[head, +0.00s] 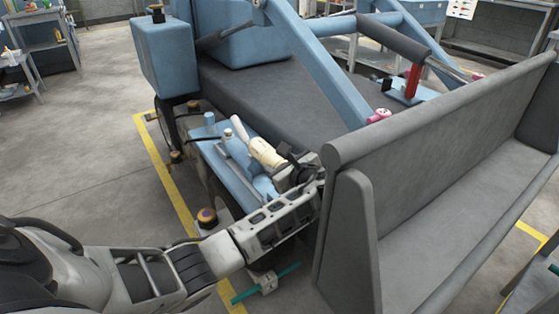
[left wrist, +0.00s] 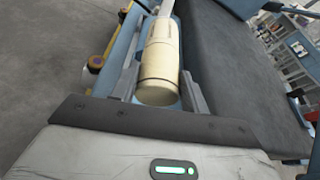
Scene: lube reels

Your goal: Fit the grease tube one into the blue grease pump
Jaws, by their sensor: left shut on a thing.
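A cream grease tube (head: 266,153) with a narrower pale tip lies slantwise over the blue grease pump parts (head: 235,172) at the left of the grey machine bed. It also shows in the left wrist view (left wrist: 160,62), lengthwise between my fingers. My left gripper (head: 292,168) is shut on the tube near its rear end. In the left wrist view my left gripper (left wrist: 160,90) has one finger on each side of the tube. Whether the tube sits in the pump or only above it, I cannot tell. My right gripper is not in view.
A grey padded bench-like panel (head: 440,150) stands close on the right of my left arm. A blue frame beam (head: 320,65) rises behind. A red-handled tool (head: 412,82) stands farther back right. Orange-topped knobs (head: 207,217) are beside the pump. Open floor lies left.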

